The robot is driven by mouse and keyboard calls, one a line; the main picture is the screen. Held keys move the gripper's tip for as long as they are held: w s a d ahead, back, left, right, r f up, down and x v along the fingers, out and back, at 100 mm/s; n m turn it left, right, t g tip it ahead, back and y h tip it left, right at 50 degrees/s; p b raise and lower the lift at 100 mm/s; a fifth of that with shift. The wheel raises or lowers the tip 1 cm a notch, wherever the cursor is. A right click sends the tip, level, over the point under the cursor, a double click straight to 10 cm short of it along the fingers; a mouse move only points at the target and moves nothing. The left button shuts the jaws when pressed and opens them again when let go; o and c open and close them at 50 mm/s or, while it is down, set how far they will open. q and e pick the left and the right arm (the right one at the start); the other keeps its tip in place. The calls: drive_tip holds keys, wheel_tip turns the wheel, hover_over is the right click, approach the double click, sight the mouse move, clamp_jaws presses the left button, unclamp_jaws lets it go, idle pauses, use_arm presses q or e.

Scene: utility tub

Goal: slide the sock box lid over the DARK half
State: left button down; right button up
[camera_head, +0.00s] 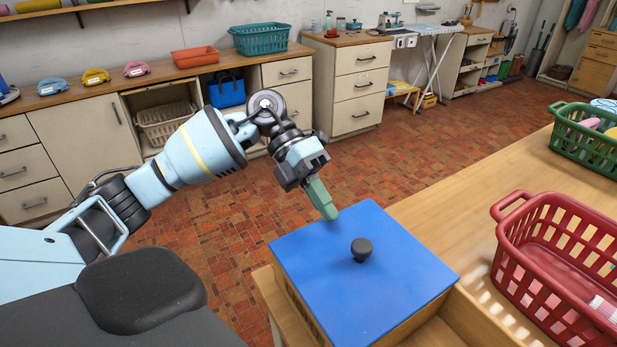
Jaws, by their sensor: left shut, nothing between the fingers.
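The sock box (495,322) is a light wooden box at the near edge of the wooden table. Its flat blue lid (330,262) with a round black knob (361,249) covers the left part of the box. The right part is open at the lower right and shows light wood inside. The half under the lid is hidden, so I cannot see its colour. My left gripper (328,212) is shut and empty. Its green fingers point down near the lid's far edge, left of and beyond the knob; I cannot tell whether they touch the lid. My right gripper is out of view.
A red basket (535,262) stands right of the box, close to the open part. A green basket (585,140) with coloured items stands further back on the table. Bare tabletop (465,200) lies behind the box. Counters and drawers line the far wall.

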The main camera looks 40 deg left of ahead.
sight(356, 242)
use_arm(q)
drive_tip(key=d, duration=0.2)
drive_tip(key=d+p, duration=0.1)
drive_tip(key=d, duration=0.1)
drive_tip(key=shift+s+f, duration=0.3)
drive_tip(key=shift+s, duration=0.05)
drive_tip(key=shift+d+f, duration=0.1)
drive_tip(key=shift+d, duration=0.05)
drive_tip(key=shift+d, duration=0.1)
